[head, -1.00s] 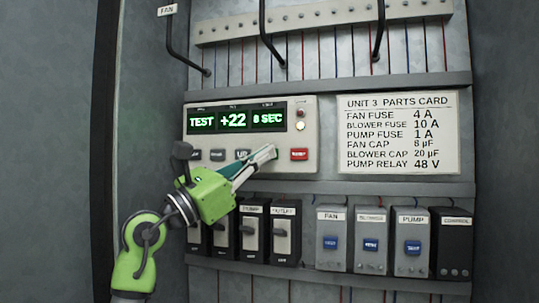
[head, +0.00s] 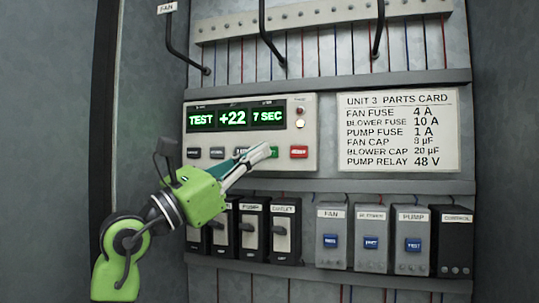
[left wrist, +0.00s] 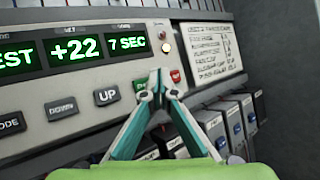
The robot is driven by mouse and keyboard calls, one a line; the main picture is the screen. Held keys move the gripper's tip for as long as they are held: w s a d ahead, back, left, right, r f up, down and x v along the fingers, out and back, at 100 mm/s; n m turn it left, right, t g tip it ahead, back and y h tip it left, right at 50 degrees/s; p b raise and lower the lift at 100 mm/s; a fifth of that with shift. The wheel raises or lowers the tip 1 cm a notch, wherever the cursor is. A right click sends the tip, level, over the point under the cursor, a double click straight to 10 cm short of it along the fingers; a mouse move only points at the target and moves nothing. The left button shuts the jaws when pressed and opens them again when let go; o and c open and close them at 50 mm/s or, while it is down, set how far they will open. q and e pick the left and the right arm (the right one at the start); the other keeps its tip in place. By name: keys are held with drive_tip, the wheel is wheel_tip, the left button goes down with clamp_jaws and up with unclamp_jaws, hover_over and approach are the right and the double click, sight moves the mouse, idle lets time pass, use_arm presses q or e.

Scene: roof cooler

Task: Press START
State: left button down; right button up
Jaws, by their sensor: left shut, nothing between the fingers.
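The control panel (head: 308,135) is a beige unit with a row of buttons under a green display (head: 237,117) reading TEST, +22 and 7 SEC. A green button (head: 273,152) sits between the UP button and a red button (head: 299,152); its label is covered. My left gripper (head: 265,149) is shut and empty, its tips in front of the green button's left part. In the left wrist view the tips (left wrist: 158,82) overlap the green button (left wrist: 140,86), with the UP button (left wrist: 107,97) left of it. I cannot tell whether they touch. My right gripper is out of view.
Black switches (head: 252,230) and grey relay modules (head: 331,237) stand on a rail below the panel. A white parts card (head: 398,132) is at the right. Rods with bent ends (head: 270,35) hang above. A cabinet wall (head: 150,90) stands at the left.

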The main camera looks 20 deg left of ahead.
use_arm(q)
drive_tip(key=shift+s, duration=1.45)
